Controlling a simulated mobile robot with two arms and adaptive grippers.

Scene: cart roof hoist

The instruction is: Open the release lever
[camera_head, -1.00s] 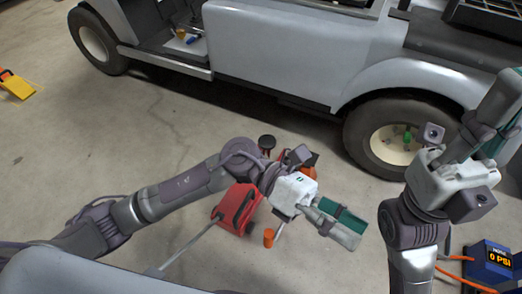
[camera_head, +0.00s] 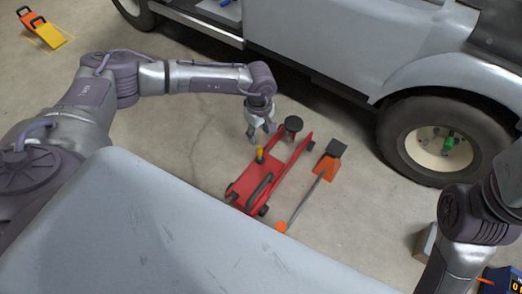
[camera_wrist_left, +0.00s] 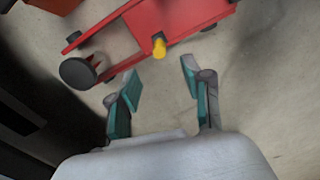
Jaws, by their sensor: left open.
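The red floor jack (camera_head: 252,185) stands on the concrete floor, with a round black saddle (camera_head: 293,123) at its far end. A small yellow-tipped lever (camera_head: 260,154), which looks like the release lever, stands up from its body. My left gripper (camera_head: 261,137) is open and empty, just beyond the lever in the head view. In the left wrist view the yellow tip (camera_wrist_left: 159,47) lies ahead of the spread fingers (camera_wrist_left: 161,74), roughly centred between them and apart from both. My right gripper is out of view; only part of that arm shows.
A grey cart (camera_head: 330,45) with a front wheel (camera_head: 445,140) stands behind the jack. An orange piece with a black top (camera_head: 325,166) and a grey rod (camera_head: 305,202) lie close to the jack's right. A yellow-orange block (camera_head: 42,32) is at far left.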

